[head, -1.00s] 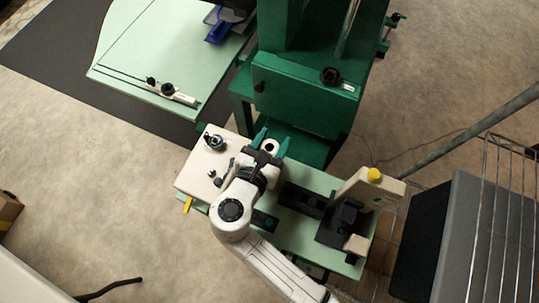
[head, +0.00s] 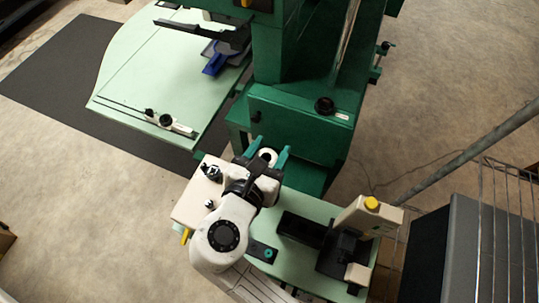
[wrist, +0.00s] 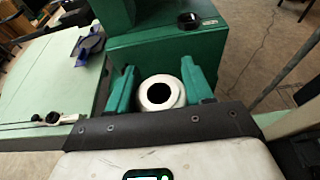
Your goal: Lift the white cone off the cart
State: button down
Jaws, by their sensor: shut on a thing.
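The white cone (head: 268,155) is between the two teal fingers of my gripper (head: 270,149) in the head view. The wrist view shows the cone (wrist: 160,94) from above as a white ring with a dark hole, with a finger of my gripper (wrist: 158,77) on each side. The gripper is shut on it. The cone's lower part is hidden, and I cannot tell how far it stands above what is below. The light green cart top (head: 318,209) carries a cream machine and lies under and beside my arm.
A dark green machine (head: 300,125) with a black knob (head: 324,105) stands just beyond the cone. A pale green table (head: 150,85) is at upper left. A metal rack (head: 500,215) and a slanted pole (head: 450,160) are at right.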

jog(key=shift+r, duration=0.1)
notch_tip(320, 180, up, 4)
jog(key=p, duration=0.5)
jog(key=shift+p, duration=0.35)
jog(key=shift+s, duration=0.1)
